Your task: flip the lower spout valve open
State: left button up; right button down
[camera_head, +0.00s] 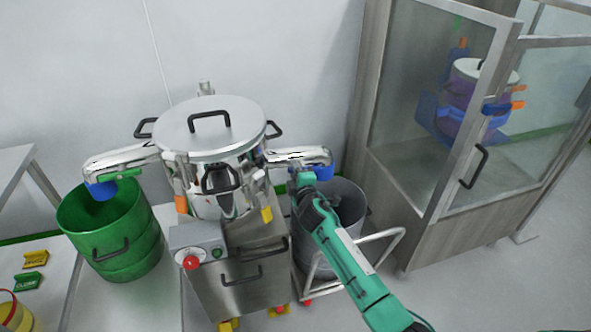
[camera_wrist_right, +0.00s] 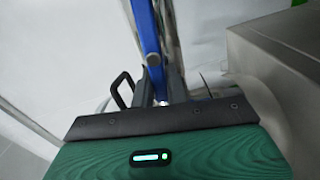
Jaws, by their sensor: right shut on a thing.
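A steel machine (camera_head: 208,185) with a lidded round vessel has a left spout (camera_head: 122,160) and a right spout (camera_head: 300,157). The left spout has a blue end (camera_head: 101,189) and a green handle (camera_head: 127,173) beside it. The right spout has a blue end (camera_head: 323,171). My right gripper (camera_head: 301,181) is just under the right spout. In the right wrist view its fingers (camera_wrist_right: 157,88) are shut on a long blue bar (camera_wrist_right: 146,38), likely the valve lever. The grip and the valve's position are hidden in the head view. My left gripper is not in view.
A green bin (camera_head: 112,235) stands under the left spout. A grey bin (camera_head: 345,205) on a white-framed trolley (camera_head: 385,245) stands under the right spout, close to my right arm. A glass-doored cabinet (camera_head: 405,175) stands at right. Floor is clear at lower right.

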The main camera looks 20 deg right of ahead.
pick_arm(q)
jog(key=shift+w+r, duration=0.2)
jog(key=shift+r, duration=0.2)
pick_arm(e)
jog(key=shift+f+n, duration=0.4)
jog(key=shift+n, duration=0.6)
jog(key=c, duration=1.4)
grip_release()
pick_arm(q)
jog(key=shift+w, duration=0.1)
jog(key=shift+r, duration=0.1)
